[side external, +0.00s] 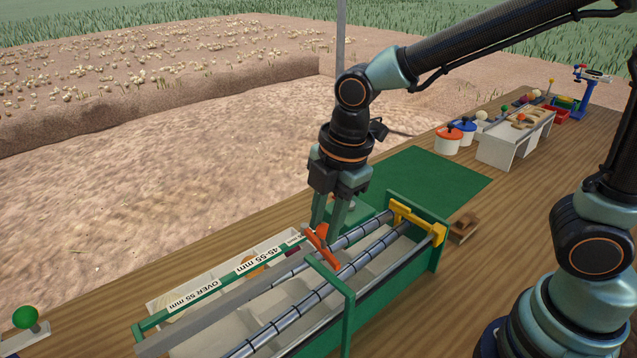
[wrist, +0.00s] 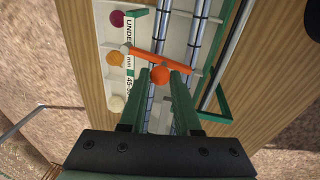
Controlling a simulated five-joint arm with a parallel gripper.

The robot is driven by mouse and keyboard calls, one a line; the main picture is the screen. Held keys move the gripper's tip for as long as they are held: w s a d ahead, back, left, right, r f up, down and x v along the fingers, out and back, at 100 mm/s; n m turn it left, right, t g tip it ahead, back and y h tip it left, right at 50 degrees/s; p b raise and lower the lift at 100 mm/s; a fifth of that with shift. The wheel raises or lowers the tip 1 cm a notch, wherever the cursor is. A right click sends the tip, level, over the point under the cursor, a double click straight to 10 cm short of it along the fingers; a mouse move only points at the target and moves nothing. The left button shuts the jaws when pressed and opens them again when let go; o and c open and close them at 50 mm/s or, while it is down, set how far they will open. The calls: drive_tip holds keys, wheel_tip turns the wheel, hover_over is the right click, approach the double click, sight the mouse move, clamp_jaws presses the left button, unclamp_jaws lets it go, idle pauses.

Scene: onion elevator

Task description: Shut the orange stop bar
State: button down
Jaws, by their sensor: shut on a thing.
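The orange stop bar (side external: 321,250) lies slantwise over the rollers of the green-framed grader. In the wrist view the bar (wrist: 172,62) runs from a pale round end by the label strip across the roller lines. A round orange knob (wrist: 160,75) stands on it. My gripper (side external: 329,230) points down at the bar, its fingers shut on the knob. In the wrist view the gripper (wrist: 161,77) has one fingertip on each side of the knob. The fingers hide part of the bar in the side view.
Trays beside the label strip (side external: 222,277) hold a purple onion (wrist: 117,18), an orange onion (wrist: 115,58) and a white onion (wrist: 117,104). A green frame arch (side external: 347,295) and a yellow bracket (side external: 415,220) stand close by. A green mat (side external: 430,178) lies clear behind.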

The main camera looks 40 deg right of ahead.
drive_tip(key=shift+s, duration=0.1)
idle(0.6)
drive_tip(key=shift+d+n, duration=0.65)
drive_tip(key=shift+n, duration=0.35)
drive_tip(key=c, duration=0.6)
unclamp_jaws()
drive_tip(key=shift+c, duration=0.2)
wheel_tip(320, 180, up, 12)
drive_tip(key=s, duration=0.2)
drive_tip(key=shift+d, duration=0.4)
